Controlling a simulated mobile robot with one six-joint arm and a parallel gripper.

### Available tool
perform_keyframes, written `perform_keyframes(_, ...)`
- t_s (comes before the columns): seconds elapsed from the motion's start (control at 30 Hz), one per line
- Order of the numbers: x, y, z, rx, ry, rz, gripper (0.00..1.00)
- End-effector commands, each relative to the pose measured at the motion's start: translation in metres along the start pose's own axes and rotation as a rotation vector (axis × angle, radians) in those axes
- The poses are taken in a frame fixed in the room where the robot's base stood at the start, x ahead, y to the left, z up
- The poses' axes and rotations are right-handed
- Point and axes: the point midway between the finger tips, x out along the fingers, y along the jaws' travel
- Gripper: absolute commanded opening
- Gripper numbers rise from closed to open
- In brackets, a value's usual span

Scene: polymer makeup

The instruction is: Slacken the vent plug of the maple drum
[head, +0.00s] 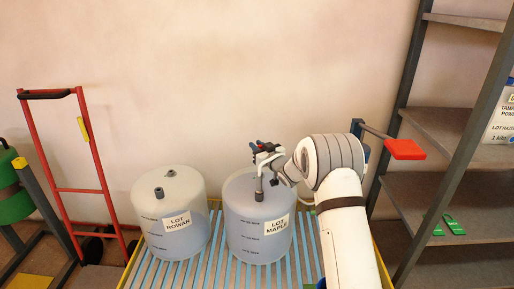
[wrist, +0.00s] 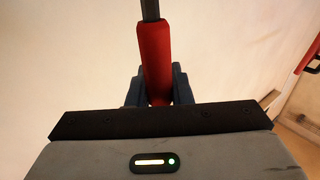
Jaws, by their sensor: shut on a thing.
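The maple drum (head: 245,235) is a translucent bluish drum labelled LOT MAPLE, standing upright on a slatted deck. My gripper (head: 266,154) is above its top and shut on the red handle (wrist: 153,60) of a tool; the handle fills the space between the dark fingers (wrist: 153,88) in the wrist view. A dark shaft (wrist: 150,10) extends from the handle. In the head view a grey pipe-like part (head: 259,180) reaches down from the gripper to a dark fitting (head: 259,196) on the drum top. I cannot tell whether that fitting is the vent plug or whether they touch.
The rowan drum (head: 170,240) stands just left, with a dark plug (head: 158,192) on top. A red hand truck (head: 62,190) is further left. Grey shelving (head: 460,185) stands right, near a red flat piece (head: 405,149) on a bar. The wall is behind.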

Motion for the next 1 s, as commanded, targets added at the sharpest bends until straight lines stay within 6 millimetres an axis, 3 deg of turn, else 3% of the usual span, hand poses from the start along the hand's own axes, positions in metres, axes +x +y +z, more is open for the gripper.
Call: perform_keyframes(1.0,0.000,-0.001,0.015,0.000,0.001,-0.001,0.00)
